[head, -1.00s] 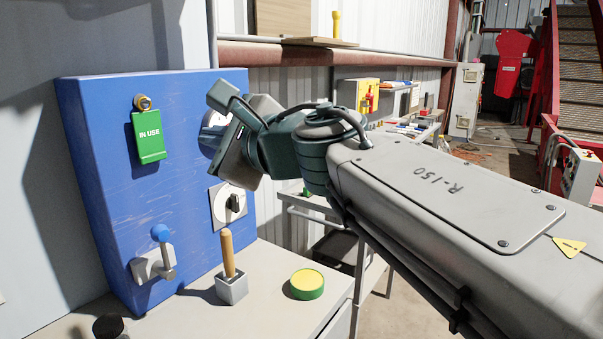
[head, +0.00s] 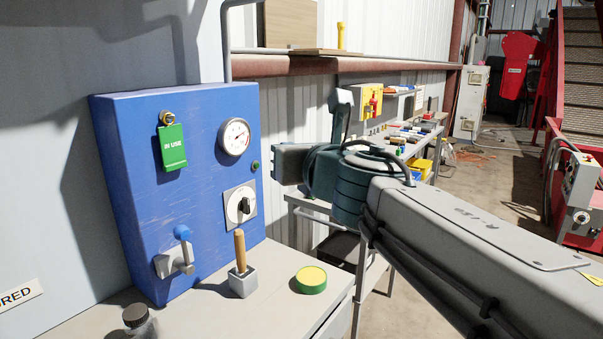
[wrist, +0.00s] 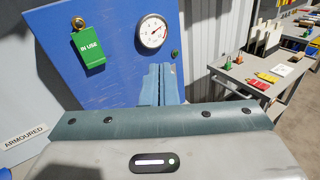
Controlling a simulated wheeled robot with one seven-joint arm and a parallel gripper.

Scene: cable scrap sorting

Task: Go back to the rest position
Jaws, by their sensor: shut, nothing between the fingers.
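My gripper (wrist: 160,85) is shut and empty, its two fingers together in the wrist view, in front of the right part of the blue panel (head: 205,110). In the head view my wrist and hand stand to the right of the panel, apart from it; the fingertips are hard to make out there. The panel carries a green IN USE tag (head: 172,147) hung on a brass fitting, a round white gauge (head: 234,137), a black rotary switch (head: 244,206) and a blue-knobbed lever (head: 182,233).
A dark-capped jar (head: 136,317) is at the front left. Behind my arm are a cluttered side table (wrist: 258,80) and shelves.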

